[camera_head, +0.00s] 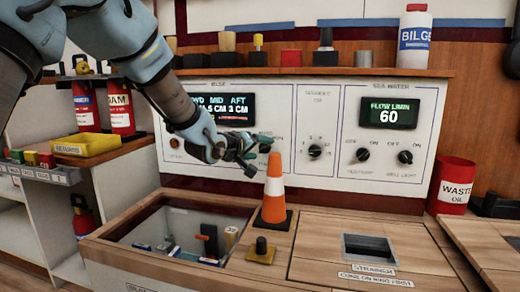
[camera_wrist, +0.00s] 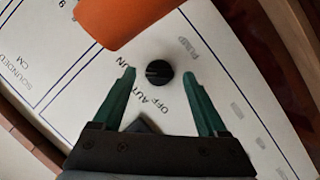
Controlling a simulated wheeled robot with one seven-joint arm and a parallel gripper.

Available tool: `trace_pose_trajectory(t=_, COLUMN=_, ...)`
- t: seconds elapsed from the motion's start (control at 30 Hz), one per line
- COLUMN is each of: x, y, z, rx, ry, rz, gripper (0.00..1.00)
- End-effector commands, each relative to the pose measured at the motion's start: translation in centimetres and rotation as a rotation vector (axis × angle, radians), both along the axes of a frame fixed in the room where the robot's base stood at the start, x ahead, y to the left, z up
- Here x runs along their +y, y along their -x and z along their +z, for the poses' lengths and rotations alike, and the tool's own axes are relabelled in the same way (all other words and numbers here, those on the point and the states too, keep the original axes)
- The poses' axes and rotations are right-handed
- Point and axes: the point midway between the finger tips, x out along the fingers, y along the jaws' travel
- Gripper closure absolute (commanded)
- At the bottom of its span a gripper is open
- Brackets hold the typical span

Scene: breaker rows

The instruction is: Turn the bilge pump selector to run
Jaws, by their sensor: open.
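The bilge pump selector is a small round black knob (camera_wrist: 158,73) on the white panel. In the wrist view, lettering reading OFF, AUTO and RUN lies on one side of it and PUMP on the other. My gripper (camera_wrist: 157,78) is open, its two green fingers apart with the knob between their tips as seen from the wrist. I cannot tell how far the tips are from the panel or where the knob points. In the head view my gripper (camera_head: 250,158) is in front of the bilge section, partly hiding the controls there.
An open bin (camera_head: 110,247) lies below left. Sea water knobs (camera_head: 362,154) are further right. Bottles and caps line the shelf (camera_head: 330,71) above.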

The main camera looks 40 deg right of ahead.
Motion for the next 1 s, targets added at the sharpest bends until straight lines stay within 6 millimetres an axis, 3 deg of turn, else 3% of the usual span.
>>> trace_pose_trajectory(t=0.5, x=8.3, y=2.4, z=2.7, rx=-0.001, ry=0.0, rz=0.001, gripper=0.24)
trace_pose_trajectory(t=1.0, x=9.3, y=2.8, z=2.8, rx=-0.001, ry=-0.001, rz=0.0, gripper=0.24)
